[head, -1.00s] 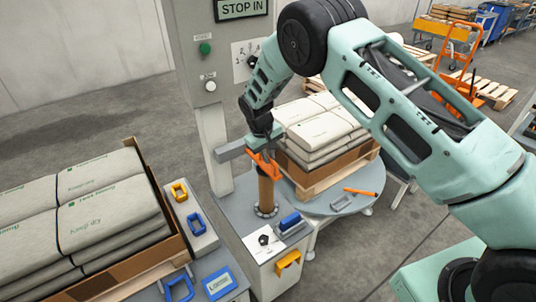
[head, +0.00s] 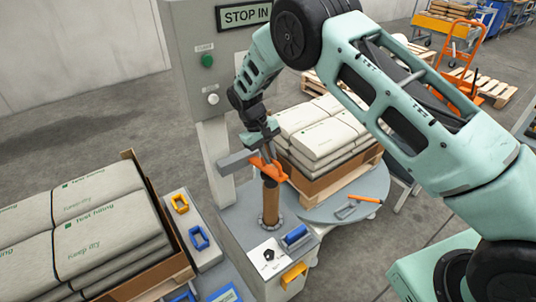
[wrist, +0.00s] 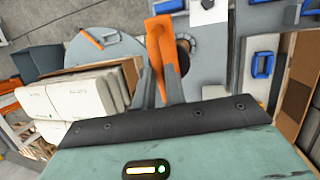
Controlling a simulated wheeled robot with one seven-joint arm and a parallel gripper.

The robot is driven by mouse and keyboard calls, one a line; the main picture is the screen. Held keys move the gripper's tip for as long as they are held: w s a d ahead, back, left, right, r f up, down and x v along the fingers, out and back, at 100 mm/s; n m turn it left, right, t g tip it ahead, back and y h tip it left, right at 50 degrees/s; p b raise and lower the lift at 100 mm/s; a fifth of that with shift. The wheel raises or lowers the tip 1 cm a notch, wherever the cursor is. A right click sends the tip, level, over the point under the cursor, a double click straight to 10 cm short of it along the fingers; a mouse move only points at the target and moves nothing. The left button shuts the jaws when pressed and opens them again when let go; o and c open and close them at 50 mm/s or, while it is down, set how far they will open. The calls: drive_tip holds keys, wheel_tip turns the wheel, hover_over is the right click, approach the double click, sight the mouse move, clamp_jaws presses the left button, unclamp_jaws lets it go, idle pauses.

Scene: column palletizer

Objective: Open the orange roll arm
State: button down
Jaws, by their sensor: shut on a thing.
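The orange roll arm (head: 277,174) sits at the top of the upright brown roll (head: 270,207), beside the grey column. My gripper (head: 264,154) is at it from above. In the wrist view, my grey fingers (wrist: 159,88) are shut around the lower part of the orange arm (wrist: 160,45), which sticks out past the fingertips. The roll end (wrist: 184,46) is partly hidden behind the orange arm. The exact contact is small and partly hidden in the head view.
A grey bar (head: 236,161) juts from the column left of the roll. Stacked sacks (head: 318,128) on a pallet stand close behind, on the grey turntable (head: 325,211). An orange-handled tool (head: 364,196) lies on it. More sacks (head: 100,225) fill the left.

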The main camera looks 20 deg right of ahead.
drive_tip(key=c, duration=1.5)
unclamp_jaws()
drive_tip(key=shift+o, duration=0.2)
drive_tip(key=b+v, duration=0.3)
drive_tip(key=v, duration=0.9)
drive_tip(key=shift+a, duration=0.1)
